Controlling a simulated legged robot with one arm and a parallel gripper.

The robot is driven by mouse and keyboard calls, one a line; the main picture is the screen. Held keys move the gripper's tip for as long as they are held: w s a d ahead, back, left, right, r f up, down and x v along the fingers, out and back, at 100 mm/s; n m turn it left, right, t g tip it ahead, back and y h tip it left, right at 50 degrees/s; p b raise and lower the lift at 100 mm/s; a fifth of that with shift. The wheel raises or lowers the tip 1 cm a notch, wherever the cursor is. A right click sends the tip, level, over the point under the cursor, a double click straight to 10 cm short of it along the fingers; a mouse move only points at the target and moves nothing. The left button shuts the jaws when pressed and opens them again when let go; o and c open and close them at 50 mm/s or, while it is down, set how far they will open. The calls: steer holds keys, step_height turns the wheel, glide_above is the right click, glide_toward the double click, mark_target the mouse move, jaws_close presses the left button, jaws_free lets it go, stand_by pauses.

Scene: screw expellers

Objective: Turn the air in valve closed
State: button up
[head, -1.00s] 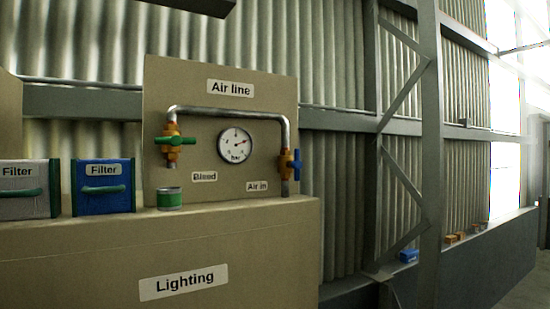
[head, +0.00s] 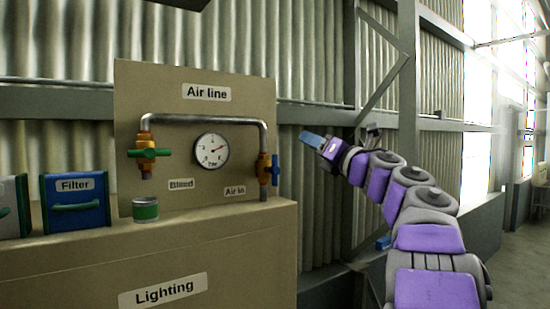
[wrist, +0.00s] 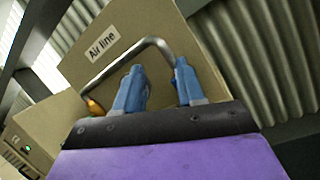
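The air in valve (head: 264,170) has an orange body and a blue handle. It sits at the right end of the grey pipe (head: 205,118) on the Air line board, and its handle stands upright in the head view. My gripper (head: 312,140) is to the right of the valve and apart from it. In the wrist view its two blue fingers (wrist: 157,85) are spread with nothing between them. The pipe and board show behind the fingers there; the air in valve is not visible, apparently hidden behind the gripper.
The green-handled bleed valve (head: 147,153) is at the pipe's left end, with a gauge (head: 212,151) between the valves. A green can (head: 146,208) and a blue Filter box (head: 75,202) stand on the ledge. A steel upright (head: 408,80) rises behind my arm.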

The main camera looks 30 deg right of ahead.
mark_target(275, 168)
steer(key=s+d+f+n+g+y+p, duration=0.1)
steer(key=s+d+f+n+g+y, duration=0.2)
steer(key=f+n, duration=0.35)
steer(key=shift+n+g, duration=0.45)
steer(key=shift+g, duration=0.25)
steer(key=p+x, duration=0.1)
steer(key=x, duration=0.4)
steer(key=a+p+x, duration=0.1)
steer(key=p+x, duration=0.1)
steer(key=x, duration=0.4)
steer(key=p+x, duration=0.1)
steer(key=x, duration=0.5)
steer(key=shift+s+a+r+p, duration=0.15)
steer(key=shift+a+r+p, duration=0.05)
steer(key=shift+r+p, duration=0.15)
steer(key=shift+c, duration=0.5)
jaws_close()
